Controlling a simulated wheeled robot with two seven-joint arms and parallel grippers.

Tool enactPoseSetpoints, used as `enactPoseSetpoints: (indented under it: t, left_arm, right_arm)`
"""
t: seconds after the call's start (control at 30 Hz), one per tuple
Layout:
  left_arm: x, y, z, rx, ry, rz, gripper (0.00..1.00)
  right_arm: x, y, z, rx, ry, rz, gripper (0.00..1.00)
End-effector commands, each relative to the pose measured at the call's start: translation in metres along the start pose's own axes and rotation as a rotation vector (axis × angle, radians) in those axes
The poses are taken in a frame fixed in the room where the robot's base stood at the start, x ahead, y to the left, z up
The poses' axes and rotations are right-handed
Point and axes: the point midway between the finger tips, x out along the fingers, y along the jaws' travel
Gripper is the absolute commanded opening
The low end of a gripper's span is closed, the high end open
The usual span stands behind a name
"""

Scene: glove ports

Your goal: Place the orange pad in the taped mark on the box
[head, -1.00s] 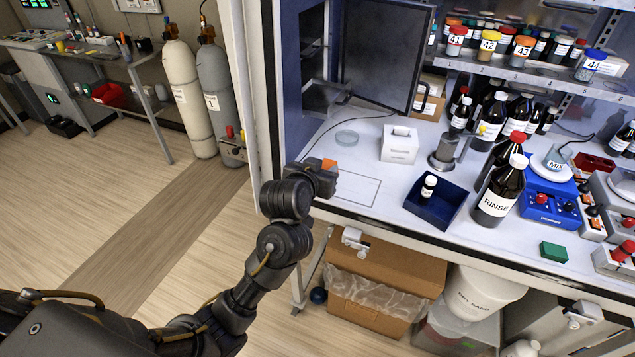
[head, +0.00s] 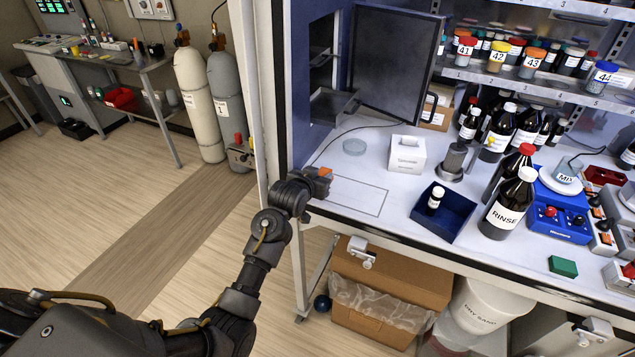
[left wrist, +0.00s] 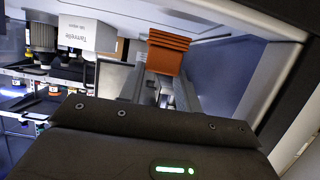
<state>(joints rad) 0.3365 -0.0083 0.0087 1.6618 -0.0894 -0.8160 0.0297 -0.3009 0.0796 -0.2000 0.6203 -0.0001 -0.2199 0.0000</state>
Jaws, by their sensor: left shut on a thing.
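My left gripper (head: 322,176) is shut on the orange pad (head: 325,171), at the left front edge of the white work surface (head: 385,205). Only a small part of the pad shows in the head view. In the left wrist view the ribbed orange pad (left wrist: 168,52) stands out at the tips of the grey fingers (left wrist: 160,88). A thin rectangular outline (head: 388,204), which looks like the taped mark, lies on the work surface just right of the gripper. It is empty where I see it; the gripper covers its left end. My right gripper is not in view.
A green block (head: 563,266) lies at the front right.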

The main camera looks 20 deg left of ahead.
Motion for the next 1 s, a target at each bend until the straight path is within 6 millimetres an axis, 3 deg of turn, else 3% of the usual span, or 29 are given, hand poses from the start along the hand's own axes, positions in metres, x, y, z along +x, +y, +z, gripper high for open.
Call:
enactPoseSetpoints:
  t: [0.1, 0.23, 0.63, 0.67, 0.8, 1.0]
  left_arm:
    - [0.005, 0.000, 0.014, -0.001, -0.006, -0.001, 0.12]
    - [0.010, -0.001, 0.026, -0.001, -0.002, -0.001, 0.12]
    - [0.013, -0.001, 0.032, 0.000, -0.001, -0.002, 0.12]
    - [0.012, -0.001, 0.031, 0.000, -0.001, -0.002, 0.38]
    - [0.012, -0.001, 0.031, 0.000, 0.000, -0.002, 0.55]
    - [0.012, -0.001, 0.030, 0.000, 0.000, -0.002, 0.55]
  right_arm:
    - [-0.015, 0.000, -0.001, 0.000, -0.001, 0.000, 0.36]
    - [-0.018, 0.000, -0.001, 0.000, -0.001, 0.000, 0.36]
    - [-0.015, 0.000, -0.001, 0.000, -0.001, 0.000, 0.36]
    - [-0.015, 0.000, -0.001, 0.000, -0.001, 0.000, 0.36]
    - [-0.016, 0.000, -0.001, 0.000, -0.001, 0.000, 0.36]
    - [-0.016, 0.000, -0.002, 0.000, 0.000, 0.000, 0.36]
